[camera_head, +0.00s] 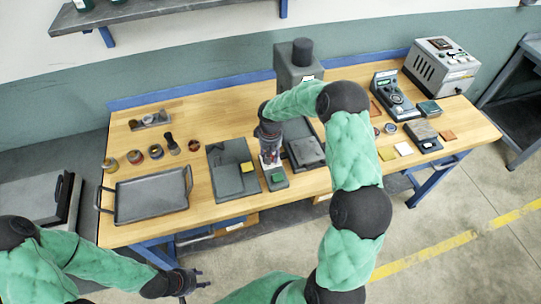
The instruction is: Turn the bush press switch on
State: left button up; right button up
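A grey upright machine (297,68) with a dark cylinder on top stands at the back middle of the bench; it may be the bush press, but I see no clear label. A small grey block with a green top (278,177) sits near the front edge; I cannot tell whether it is the switch. My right gripper (270,160) points down just behind this block, in front of the machine; its fingers are too small to read. My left gripper (196,279) is in front of the bench, low and away from everything on it, its fingers apart and empty.
A grey tray (152,198) with handles lies at the left of the wooden bench (220,110). A dark plate with a yellow piece (247,167) lies left of my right gripper. Instruments, including a grey box machine (441,66), crowd the right. My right arm crosses the bench's middle.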

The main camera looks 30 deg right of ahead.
jog(key=shift+o, duration=0.4)
notch_tip(320, 180, up, 12)
dwell(0.5)
dwell(0.4)
